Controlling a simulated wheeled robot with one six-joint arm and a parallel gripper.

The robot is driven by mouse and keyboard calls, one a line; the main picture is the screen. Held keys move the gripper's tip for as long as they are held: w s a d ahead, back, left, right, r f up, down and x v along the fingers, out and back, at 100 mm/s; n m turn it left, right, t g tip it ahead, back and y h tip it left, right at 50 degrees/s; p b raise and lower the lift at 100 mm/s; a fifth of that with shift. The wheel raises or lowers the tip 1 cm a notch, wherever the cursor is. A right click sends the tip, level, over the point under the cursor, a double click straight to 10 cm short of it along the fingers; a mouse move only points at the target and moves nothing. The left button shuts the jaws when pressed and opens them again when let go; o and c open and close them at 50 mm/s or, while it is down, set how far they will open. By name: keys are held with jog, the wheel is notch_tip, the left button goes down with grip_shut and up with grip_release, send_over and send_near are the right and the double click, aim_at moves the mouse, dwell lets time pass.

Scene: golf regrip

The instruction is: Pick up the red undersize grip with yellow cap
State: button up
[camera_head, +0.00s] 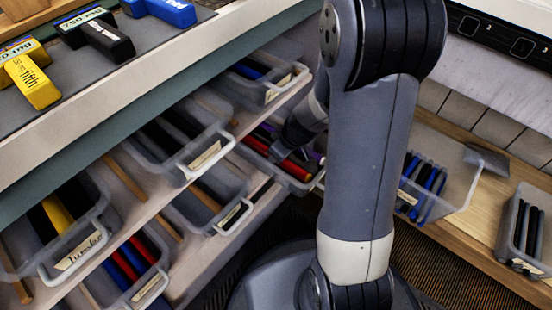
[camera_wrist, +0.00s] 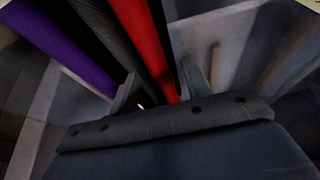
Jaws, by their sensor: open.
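A red grip (camera_wrist: 143,35) runs down the wrist view and ends between my gripper's fingers (camera_wrist: 160,88). The fingers are apart, with a dark grip (camera_wrist: 108,30) beside the red one and partly between them. In the head view my gripper (camera_head: 298,132) reaches into a clear bin (camera_head: 301,187) on the shelf, where red (camera_head: 292,166) shows below it. My arm hides part of the bin.
A purple grip (camera_wrist: 55,48) lies left of the dark one. Another bin (camera_head: 163,285) holds red and blue grips at lower left. The bin walls are close around my gripper. A bin of blue and black grips (camera_head: 423,188) stands on the wooden bench at right.

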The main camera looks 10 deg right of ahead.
jog(key=shift+c, duration=0.5)
grip_shut()
